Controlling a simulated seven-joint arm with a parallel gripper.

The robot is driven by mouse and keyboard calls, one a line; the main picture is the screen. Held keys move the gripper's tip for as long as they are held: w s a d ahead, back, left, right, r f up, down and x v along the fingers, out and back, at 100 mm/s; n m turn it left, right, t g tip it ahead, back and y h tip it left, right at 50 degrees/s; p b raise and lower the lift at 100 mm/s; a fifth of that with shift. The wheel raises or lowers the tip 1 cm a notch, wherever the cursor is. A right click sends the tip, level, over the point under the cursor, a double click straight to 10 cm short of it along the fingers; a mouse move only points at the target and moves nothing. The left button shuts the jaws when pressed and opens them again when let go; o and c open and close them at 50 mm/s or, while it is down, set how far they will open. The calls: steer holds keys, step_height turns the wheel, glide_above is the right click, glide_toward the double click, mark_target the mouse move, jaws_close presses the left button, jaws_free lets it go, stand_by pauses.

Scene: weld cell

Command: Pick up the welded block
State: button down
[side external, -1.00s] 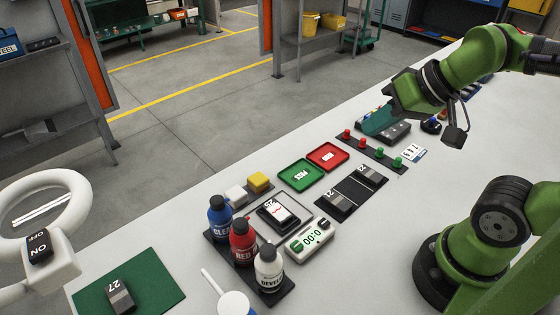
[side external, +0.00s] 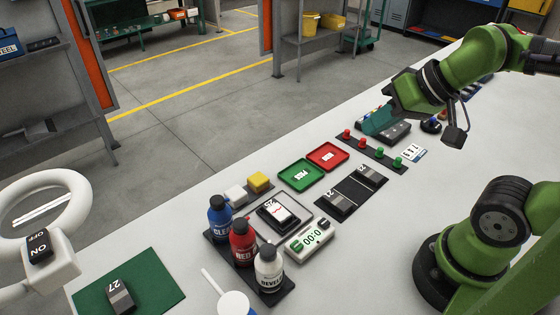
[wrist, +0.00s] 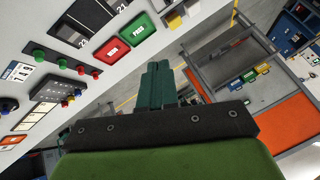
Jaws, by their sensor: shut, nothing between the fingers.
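Several dark blocks could be the welded block; I cannot tell which. One numbered block (side external: 120,298) sits on a green mat (side external: 158,275) at the front left. Two more, a near block (side external: 340,206) and a far block (side external: 371,176), stand on a black mat (side external: 352,190). A block with a white top and a red line (side external: 275,212) sits at mid-table behind a timer. My gripper (side external: 377,122), with teal fingers, is over the far part of the table, away from these blocks. In the wrist view my gripper (wrist: 156,75) has its fingers together, empty.
Blue (side external: 220,216), red (side external: 242,242) and white (side external: 269,268) bottles stand in a rack near the timer (side external: 310,240). Green (side external: 288,171) and red (side external: 328,146) trays lie beyond. A strip of red and green buttons (side external: 380,154) is near my gripper. A white ring lamp (side external: 50,258) stands front left.

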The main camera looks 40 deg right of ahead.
steer(key=c, duration=0.6)
jaws_free()
steer(key=n+g+h, duration=0.2)
steer(key=n+g, duration=0.2)
steer(key=g, duration=0.2)
glide_above(277, 210)
steer(key=s, duration=0.1)
steer(key=f, duration=1.7)
steer(key=shift+s+d+f, duration=0.1)
steer(key=shift+s+d, duration=0.05)
steer(key=shift+d, duration=0.05)
steer(key=shift+t, duration=0.3)
steer(key=shift+w+a+f, duration=0.1)
steer(key=shift+w+f, duration=0.05)
steer(key=shift+f, duration=0.85)
steer(key=shift+w+a+f, duration=0.1)
steer(key=shift+w+f, duration=0.05)
steer(key=shift+f, duration=0.8)
steer(key=shift+w+a+f, duration=0.1)
steer(key=shift+w+f, duration=0.05)
steer(key=shift+f, duration=0.85)
